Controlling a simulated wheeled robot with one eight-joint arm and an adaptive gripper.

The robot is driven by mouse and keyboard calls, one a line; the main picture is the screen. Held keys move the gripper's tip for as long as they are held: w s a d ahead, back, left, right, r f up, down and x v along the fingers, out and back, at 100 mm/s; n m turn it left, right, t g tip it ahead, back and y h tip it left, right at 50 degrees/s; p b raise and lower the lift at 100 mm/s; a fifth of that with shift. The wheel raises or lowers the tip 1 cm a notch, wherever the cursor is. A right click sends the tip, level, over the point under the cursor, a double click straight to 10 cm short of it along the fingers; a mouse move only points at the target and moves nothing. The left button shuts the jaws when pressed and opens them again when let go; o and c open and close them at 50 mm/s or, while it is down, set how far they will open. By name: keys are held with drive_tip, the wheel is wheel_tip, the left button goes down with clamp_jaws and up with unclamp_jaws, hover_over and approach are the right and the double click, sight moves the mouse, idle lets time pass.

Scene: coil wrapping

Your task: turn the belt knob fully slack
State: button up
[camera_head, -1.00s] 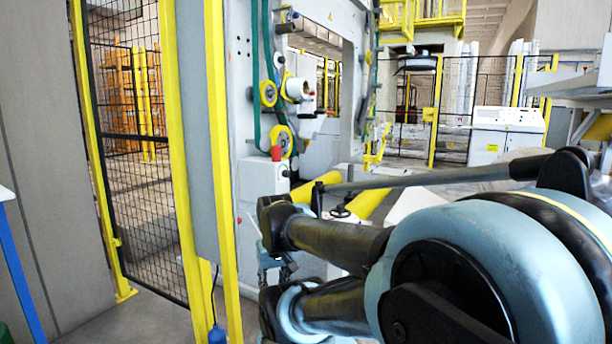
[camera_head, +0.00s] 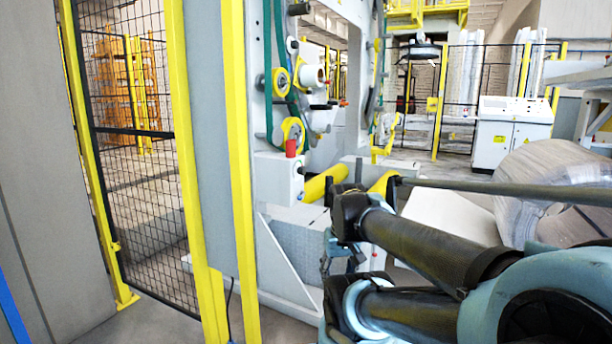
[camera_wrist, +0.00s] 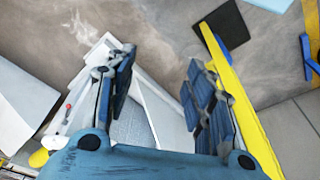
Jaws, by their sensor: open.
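Green belts (camera_head: 268,70) run down the wrapping machine over yellow pulleys (camera_head: 280,82) in the head view. A red cap (camera_head: 291,147) stands on a white box with a small control on its face below the pulleys. I cannot tell for sure which part is the belt knob, or its setting. My gripper (camera_wrist: 160,64) is open and empty in the wrist view, fingers apart, with floor and a white machine base beyond them. In the head view my gripper (camera_head: 342,258) is small and partly hidden by my arm, below and right of the red cap.
A yellow post (camera_head: 240,170) and mesh fence (camera_head: 135,200) stand left of the machine. Yellow rollers (camera_head: 325,183) lie right of the white box. A large wrapped coil (camera_head: 560,185) is at the right, partly behind my arm. A control cabinet (camera_head: 510,130) stands behind.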

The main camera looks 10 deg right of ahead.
drive_tip(key=w+a+r+m+t+y, duration=0.1)
drive_tip(key=w+a+r+m+y, duration=0.25)
drive_tip(key=w, duration=0.75)
drive_tip(key=w+r+m+y, duration=0.2)
drive_tip(key=w+r+m, duration=0.3)
drive_tip(key=w, duration=0.5)
drive_tip(key=w+a+r+m+t+y, duration=0.1)
drive_tip(key=w+r+m+y, duration=0.2)
drive_tip(key=w+r, duration=0.55)
drive_tip(key=m+t+y, duration=0.6)
drive_tip(key=m, duration=0.7)
approach(305, 171)
drive_tip(key=x, duration=0.9)
drive_tip(key=shift+w+a, duration=0.1)
drive_tip(key=shift+a, duration=0.3)
drive_tip(key=c, duration=1.1)
